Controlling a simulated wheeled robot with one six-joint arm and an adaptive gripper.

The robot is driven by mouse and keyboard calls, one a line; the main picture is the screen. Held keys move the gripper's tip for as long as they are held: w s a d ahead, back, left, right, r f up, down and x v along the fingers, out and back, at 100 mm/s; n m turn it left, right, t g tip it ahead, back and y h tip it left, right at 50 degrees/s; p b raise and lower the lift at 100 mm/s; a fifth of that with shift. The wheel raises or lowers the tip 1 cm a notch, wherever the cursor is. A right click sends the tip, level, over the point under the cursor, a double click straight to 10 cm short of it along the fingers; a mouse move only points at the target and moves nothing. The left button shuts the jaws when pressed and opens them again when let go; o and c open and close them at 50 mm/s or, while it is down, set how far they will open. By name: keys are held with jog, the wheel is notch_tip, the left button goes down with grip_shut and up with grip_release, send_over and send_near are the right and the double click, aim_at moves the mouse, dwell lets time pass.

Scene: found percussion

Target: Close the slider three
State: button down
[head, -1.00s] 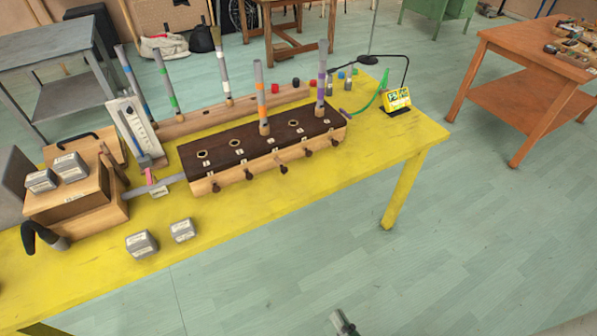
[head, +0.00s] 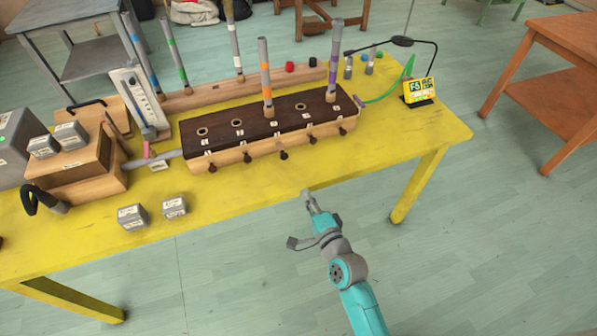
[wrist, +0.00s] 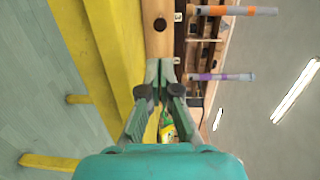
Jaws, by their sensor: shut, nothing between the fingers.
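A long dark-topped wooden box (head: 262,128) lies on the yellow table, with a row of dark slider knobs along its pale front. The middle knob, seemingly slider three (head: 283,155), sticks out of the front; the small number labels are hard to read. An orange-banded tube (head: 266,80) and a purple-banded tube (head: 335,62) stand in holes in the top. My gripper (head: 309,196) is shut and empty, in front of the box by the table's front edge, apart from the knobs. In the wrist view, my fingertips (wrist: 160,68) point toward the pale front, where one dark knob (wrist: 160,24) shows.
Two grey blocks (head: 132,217) sit at the table's front left, beside wooden boxes (head: 75,165). The yellow tabletop (head: 240,190) before the box is mostly clear.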

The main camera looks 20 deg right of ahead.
aim_at(286, 157)
jog(key=w, duration=1.3)
jog(key=shift+w+a+f, duration=0.3)
jog(key=shift+a+f, duration=0.05)
jog(key=shift+w+r, duration=0.1)
jog(key=shift+w, duration=1.75)
